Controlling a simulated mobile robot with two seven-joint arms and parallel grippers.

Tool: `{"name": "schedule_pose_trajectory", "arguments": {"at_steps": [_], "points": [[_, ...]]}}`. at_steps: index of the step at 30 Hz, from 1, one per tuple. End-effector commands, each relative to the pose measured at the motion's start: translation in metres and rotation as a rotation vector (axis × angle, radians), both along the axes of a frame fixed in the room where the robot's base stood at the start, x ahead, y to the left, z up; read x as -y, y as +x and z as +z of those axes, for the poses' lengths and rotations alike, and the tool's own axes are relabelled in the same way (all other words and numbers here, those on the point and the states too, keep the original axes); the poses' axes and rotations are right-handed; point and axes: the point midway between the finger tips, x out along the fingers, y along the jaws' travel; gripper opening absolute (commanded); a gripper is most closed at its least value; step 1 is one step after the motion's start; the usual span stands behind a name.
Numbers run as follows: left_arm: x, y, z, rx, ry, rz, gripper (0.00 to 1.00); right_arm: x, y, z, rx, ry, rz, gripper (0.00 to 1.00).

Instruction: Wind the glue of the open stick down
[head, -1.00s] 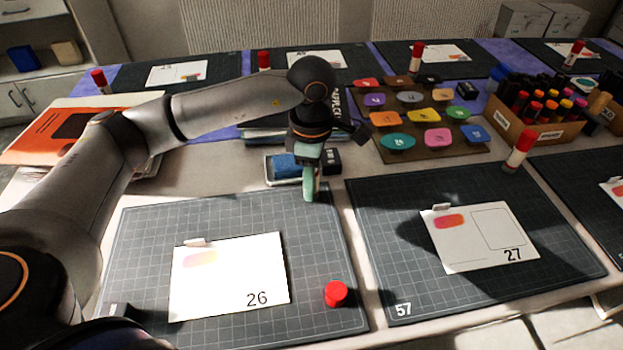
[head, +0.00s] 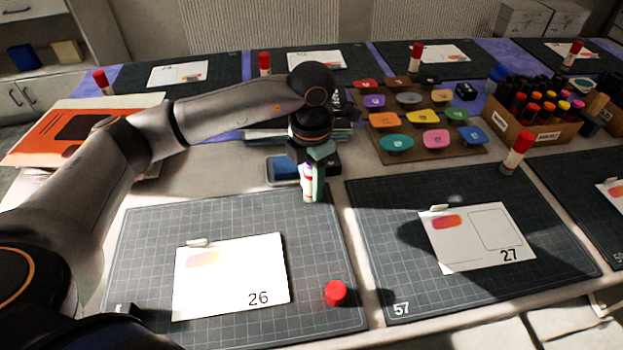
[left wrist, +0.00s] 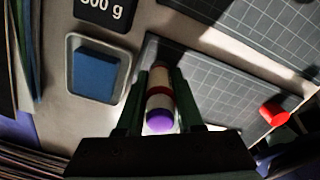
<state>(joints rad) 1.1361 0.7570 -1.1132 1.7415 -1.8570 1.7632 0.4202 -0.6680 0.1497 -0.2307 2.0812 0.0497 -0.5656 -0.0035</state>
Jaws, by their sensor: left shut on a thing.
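The open glue stick stands upright at the back right edge of the left cutting mat (head: 140,240). In the head view a strip of its white and red body (head: 308,183) shows between the fingers. In the left wrist view its purple glue (left wrist: 160,121) shows at the open end, above a white and red barrel (left wrist: 158,98). My left gripper (head: 313,180) points down and is shut on the stick, one finger on each side. The red cap (head: 335,293) stands apart on the same mat, and it also shows in the left wrist view (left wrist: 274,112). My right gripper is not in view.
A tray with a blue pad (left wrist: 95,75) lies close behind the gripper, beside a dark 500 g block (left wrist: 105,10). Card 26 (head: 230,275) lies on the left mat. A marker box (head: 535,130) stands back right.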

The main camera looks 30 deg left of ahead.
Motion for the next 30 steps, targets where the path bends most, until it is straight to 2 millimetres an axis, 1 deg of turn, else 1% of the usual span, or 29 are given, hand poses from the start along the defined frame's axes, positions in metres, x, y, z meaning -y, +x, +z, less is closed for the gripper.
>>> {"name": "schedule_pose_trajectory", "arguments": {"at_steps": [1,7,12,19,25,30], "points": [[0.0,-0.001,-0.001,-0.004,0.0,0.039,0.0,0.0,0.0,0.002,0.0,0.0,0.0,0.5],[0.0,-0.001,-0.001,-0.004,0.0,0.146,0.0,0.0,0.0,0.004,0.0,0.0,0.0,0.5],[0.0,0.0,-0.001,-0.003,0.0,0.328,0.0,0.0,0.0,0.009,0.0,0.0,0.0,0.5],[0.0,-0.001,-0.001,-0.004,0.001,0.466,0.0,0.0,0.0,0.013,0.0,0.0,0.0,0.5],[0.0,-0.001,-0.001,-0.003,0.0,0.673,0.0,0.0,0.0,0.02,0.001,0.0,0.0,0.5],[-0.001,0.0,-0.002,-0.002,0.0,0.725,0.0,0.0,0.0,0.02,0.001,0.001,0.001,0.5]]}}
